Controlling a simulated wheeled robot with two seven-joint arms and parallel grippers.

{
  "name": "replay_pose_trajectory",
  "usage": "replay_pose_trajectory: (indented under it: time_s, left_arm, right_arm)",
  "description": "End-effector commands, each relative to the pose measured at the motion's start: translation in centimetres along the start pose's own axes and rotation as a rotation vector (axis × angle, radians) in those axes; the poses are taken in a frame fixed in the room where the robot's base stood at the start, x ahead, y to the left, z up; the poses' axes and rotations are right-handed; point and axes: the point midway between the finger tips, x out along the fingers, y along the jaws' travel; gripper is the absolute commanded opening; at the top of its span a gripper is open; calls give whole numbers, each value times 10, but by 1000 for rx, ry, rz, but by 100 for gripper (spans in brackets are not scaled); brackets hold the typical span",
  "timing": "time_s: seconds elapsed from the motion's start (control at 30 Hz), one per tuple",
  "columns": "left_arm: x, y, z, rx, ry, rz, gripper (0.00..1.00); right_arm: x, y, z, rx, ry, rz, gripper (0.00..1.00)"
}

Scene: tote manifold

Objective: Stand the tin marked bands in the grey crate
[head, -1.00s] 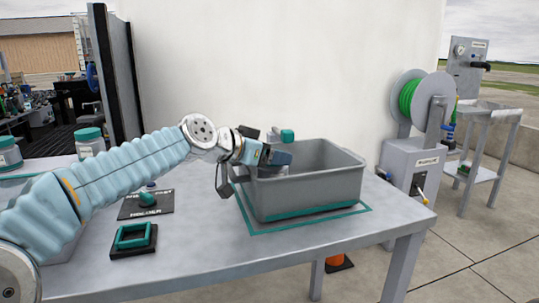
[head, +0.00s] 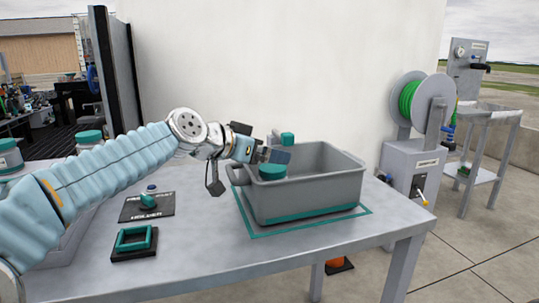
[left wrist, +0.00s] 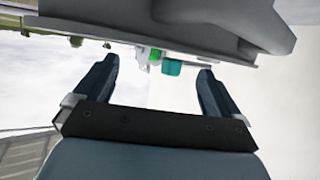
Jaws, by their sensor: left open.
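The grey crate (head: 315,187) stands on the table inside a teal outline. A tin with a teal lid (head: 272,172) is in the left end of the crate, lid up and apparently upright. The crate wall hides most of its body, and no marking can be read on it. My left gripper (head: 274,155) is just above that tin, apart from it as far as I can tell. In the left wrist view its two fingers (left wrist: 158,88) are spread with nothing between them. My right gripper is not in view.
A teal-topped item (head: 287,138) shows behind the crate's back rim. Two teal-lidded jars (head: 89,139) (head: 8,156) stand at the left. A black holder plate (head: 147,206) and a teal square frame (head: 134,240) lie left of the crate. The table front is clear.

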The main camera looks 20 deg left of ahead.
Motion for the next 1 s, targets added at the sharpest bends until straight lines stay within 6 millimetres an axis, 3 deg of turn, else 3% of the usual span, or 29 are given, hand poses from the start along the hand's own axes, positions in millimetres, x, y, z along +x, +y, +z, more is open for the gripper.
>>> replay_pose_trajectory:
  time_s: [0.03,0.2,0.4,0.6,1.0]
  left_arm:
    - [-12,0,5,2,4,-5,98]
    - [-54,0,4,2,2,-2,98]
    - [-87,1,3,1,1,1,98]
    - [-98,1,2,0,0,2,98]
    - [-97,1,2,0,0,2,98]
  right_arm:
    - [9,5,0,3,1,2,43]
    - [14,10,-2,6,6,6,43]
    - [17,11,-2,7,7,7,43]
    - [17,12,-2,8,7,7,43]
    - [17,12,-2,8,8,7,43]
